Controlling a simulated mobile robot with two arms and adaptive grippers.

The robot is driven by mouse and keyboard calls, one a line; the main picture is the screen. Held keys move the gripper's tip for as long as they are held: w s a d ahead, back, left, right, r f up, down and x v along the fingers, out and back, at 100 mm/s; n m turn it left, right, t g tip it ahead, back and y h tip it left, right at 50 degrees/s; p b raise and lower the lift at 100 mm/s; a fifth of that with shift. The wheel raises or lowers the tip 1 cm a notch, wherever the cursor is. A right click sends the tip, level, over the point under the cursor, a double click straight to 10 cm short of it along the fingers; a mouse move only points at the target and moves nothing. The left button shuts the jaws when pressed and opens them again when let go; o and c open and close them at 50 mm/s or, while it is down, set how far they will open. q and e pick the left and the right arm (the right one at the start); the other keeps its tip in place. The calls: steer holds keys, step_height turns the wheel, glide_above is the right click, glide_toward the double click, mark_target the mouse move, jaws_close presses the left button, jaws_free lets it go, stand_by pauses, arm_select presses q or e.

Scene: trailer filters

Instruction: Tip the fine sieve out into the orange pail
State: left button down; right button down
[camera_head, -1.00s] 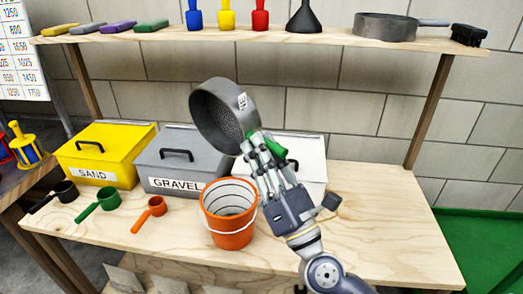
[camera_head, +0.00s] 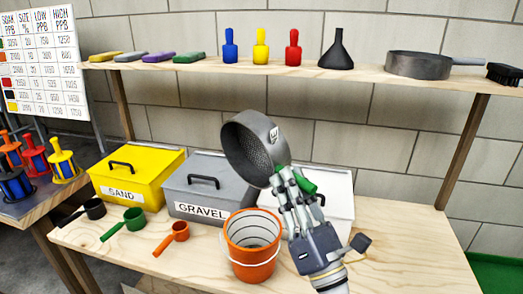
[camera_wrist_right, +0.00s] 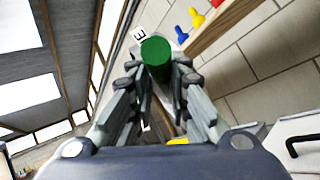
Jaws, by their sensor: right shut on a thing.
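The fine sieve (camera_head: 249,147) is a dark grey round pan with a mesh bottom and a green handle. My right gripper (camera_head: 292,184) is shut on the green handle, which also shows end-on between the fingers in the right wrist view (camera_wrist_right: 156,52). The sieve is tilted steeply on its side, its open face toward the left and front. It is held above and behind the orange pail (camera_head: 252,262). The pail stands upright on the bench with its white handle down; its visible inside looks pale with dark rings. My left gripper is not in view.
A yellow SAND bin (camera_head: 140,184), a grey GRAVEL bin (camera_head: 212,192) and a white bin (camera_head: 335,202) stand behind. Black, green (camera_head: 122,226) and orange scoops lie left of the pail. A shelf (camera_head: 300,71) above holds brushes, bottles, a funnel and another pan (camera_head: 418,66).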

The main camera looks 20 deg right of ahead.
steer(key=shift+r, duration=0.1)
